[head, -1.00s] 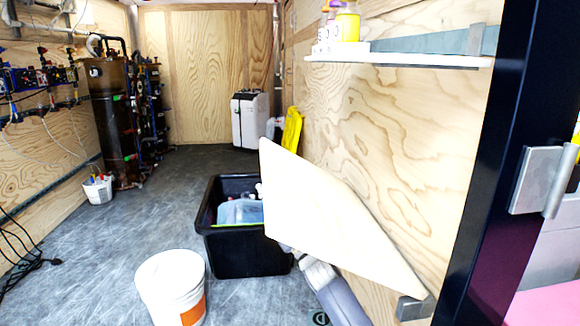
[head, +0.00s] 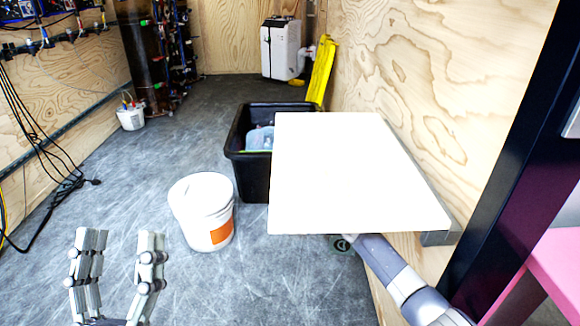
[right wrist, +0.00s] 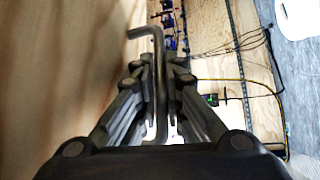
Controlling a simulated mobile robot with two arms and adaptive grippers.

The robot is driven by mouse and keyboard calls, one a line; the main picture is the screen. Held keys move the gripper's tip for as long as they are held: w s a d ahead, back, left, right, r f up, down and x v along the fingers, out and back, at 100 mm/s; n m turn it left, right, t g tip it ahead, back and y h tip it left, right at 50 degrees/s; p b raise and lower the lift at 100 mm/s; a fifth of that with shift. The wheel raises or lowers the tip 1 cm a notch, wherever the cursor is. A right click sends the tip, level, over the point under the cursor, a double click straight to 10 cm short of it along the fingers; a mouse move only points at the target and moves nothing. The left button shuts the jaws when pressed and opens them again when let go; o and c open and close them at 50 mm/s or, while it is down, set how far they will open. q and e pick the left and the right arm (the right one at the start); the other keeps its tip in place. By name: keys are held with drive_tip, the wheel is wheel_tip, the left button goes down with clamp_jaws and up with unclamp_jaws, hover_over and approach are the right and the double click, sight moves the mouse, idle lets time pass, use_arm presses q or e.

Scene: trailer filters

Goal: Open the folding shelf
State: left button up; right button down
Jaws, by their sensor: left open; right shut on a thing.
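The folding shelf (head: 345,175) is a white board fixed along the right plywood wall. In the head view its top looks about level and bare. A grey bracket (head: 440,238) shows at its near wall corner. My right arm reaches under the board, which hides that gripper in the head view. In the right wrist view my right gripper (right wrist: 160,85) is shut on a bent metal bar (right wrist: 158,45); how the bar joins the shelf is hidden. My left gripper (head: 120,245) is open and empty at the lower left, well apart from the shelf.
A white bucket (head: 205,215) with an orange label stands on the floor left of the shelf. A black bin (head: 252,180) is partly hidden behind the board. A dark door post (head: 520,150) rises at the right.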

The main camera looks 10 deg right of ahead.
drive_tip(key=shift+d+f, duration=0.1)
drive_tip(key=shift+f, duration=0.25)
drive_tip(key=c, duration=2)
unclamp_jaws()
drive_tip(key=shift+f, duration=0.1)
drive_tip(key=shift+o, duration=0.2)
